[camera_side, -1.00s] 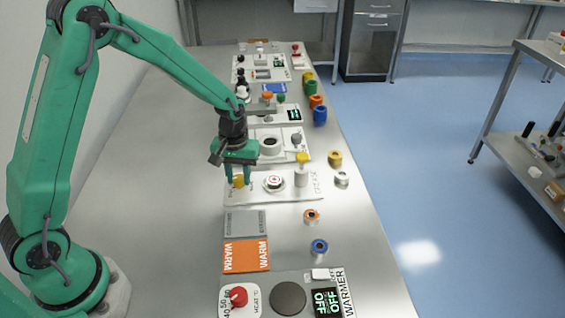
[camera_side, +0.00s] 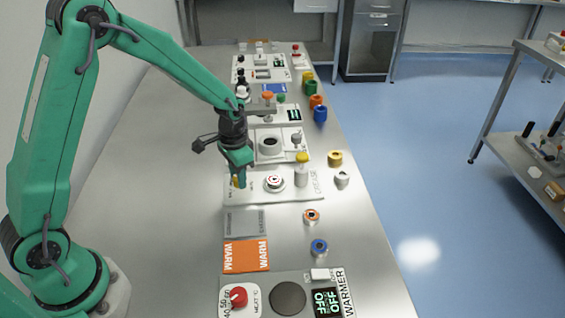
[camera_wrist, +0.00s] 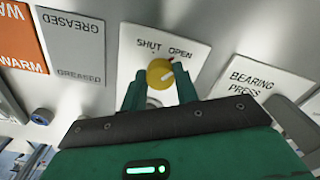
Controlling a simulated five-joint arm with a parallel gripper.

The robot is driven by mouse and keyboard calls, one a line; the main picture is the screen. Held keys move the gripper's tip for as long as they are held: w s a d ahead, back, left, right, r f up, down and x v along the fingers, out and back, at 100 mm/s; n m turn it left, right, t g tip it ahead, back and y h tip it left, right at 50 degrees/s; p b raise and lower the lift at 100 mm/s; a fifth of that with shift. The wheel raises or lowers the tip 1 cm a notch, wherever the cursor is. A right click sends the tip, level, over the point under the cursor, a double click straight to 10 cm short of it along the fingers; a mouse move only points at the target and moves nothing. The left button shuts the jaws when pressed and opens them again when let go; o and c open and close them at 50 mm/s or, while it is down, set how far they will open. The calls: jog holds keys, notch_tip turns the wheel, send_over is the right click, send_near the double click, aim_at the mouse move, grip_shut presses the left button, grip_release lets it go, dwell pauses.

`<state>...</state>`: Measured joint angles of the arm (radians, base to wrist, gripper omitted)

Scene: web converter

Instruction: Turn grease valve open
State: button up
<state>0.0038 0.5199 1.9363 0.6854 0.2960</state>
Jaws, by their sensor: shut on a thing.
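The grease valve is a round yellow knob (camera_wrist: 160,72) on a white panel marked SHUT and OPEN. A round white part with a red-marked centre (camera_side: 274,182) and a yellow-topped white cylinder (camera_side: 302,170) stand to the right.
Grey GREASED (camera_side: 246,223) and orange WARM (camera_side: 246,256) pads lie nearer the camera, before the warmer panel (camera_side: 265,290). The bearing press (camera_side: 270,146) stands behind. Several coloured rings line the right side of the bench. The bench left of my gripper is clear.

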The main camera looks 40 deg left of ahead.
jog(key=shift+m, duration=0.4)
jog(key=o, duration=1)
notch_tip(320, 180, up, 7)
jog(key=shift+r, duration=0.45)
